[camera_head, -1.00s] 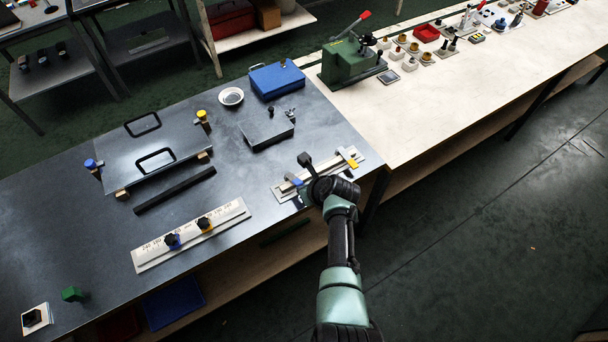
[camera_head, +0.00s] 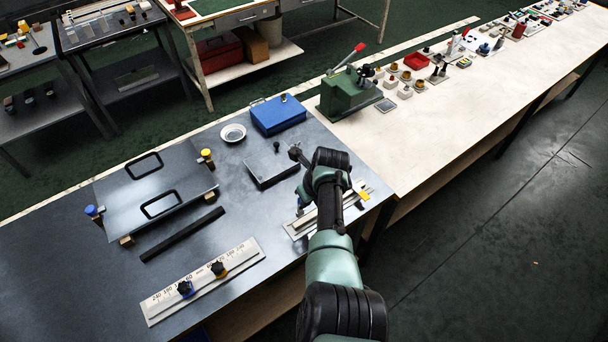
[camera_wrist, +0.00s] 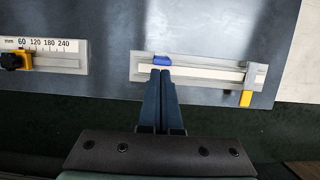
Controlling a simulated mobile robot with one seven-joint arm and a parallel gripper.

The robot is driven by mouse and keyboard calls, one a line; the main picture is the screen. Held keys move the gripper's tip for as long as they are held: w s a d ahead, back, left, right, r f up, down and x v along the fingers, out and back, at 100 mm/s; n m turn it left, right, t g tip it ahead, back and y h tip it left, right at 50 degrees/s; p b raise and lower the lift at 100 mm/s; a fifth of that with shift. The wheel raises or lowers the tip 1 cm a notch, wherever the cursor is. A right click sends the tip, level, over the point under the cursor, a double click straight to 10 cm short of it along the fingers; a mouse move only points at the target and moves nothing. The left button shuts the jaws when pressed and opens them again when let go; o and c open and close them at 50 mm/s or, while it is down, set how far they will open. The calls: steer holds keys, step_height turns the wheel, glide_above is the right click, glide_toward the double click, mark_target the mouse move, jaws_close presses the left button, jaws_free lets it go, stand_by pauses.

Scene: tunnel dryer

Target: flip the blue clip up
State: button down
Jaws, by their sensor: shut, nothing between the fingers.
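The blue clip (camera_wrist: 162,60) sits near the left end of a pale clip rail (camera_wrist: 205,75) in the wrist view. My gripper (camera_wrist: 160,74) is shut and empty. Its fingertips overlap the rail just below the blue clip in the wrist view. I cannot tell whether they touch it.
A scale rail (camera_head: 205,281) with two dark knobs lies to the left on the dark table. The table's front edge is close to the rail.

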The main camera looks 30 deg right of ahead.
steer(key=shift+p+v, duration=0.75)
steer(key=shift+v, duration=0.1)
steer(key=shift+w, duration=0.15)
